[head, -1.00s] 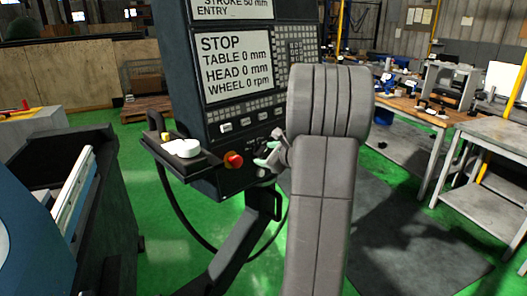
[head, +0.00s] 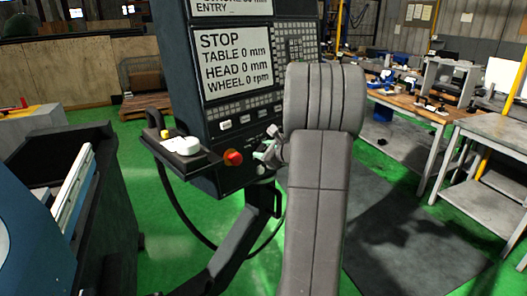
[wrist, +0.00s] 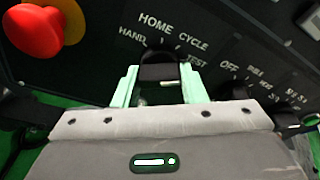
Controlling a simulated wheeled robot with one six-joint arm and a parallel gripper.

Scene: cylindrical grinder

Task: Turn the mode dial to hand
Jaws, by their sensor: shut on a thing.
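The mode dial (wrist: 160,72) is a black knob on the dark control panel, under the printed labels HAND, HOME, CYCLE and TEST in the wrist view. My gripper (wrist: 160,88) has its two pale green fingers on either side of the dial and is shut on it. The fingers hide the dial's sides, and I cannot clearly tell which label its pointer faces. In the head view my gripper (head: 265,154) is at the lower panel, and my arm hides much of that area.
A red emergency stop button (wrist: 36,30) sits left of the dial; it also shows in the head view (head: 233,157). More dials labelled OFF and others lie to the right. The screen (head: 235,62) reads STOP. A side shelf (head: 178,150) juts out at left.

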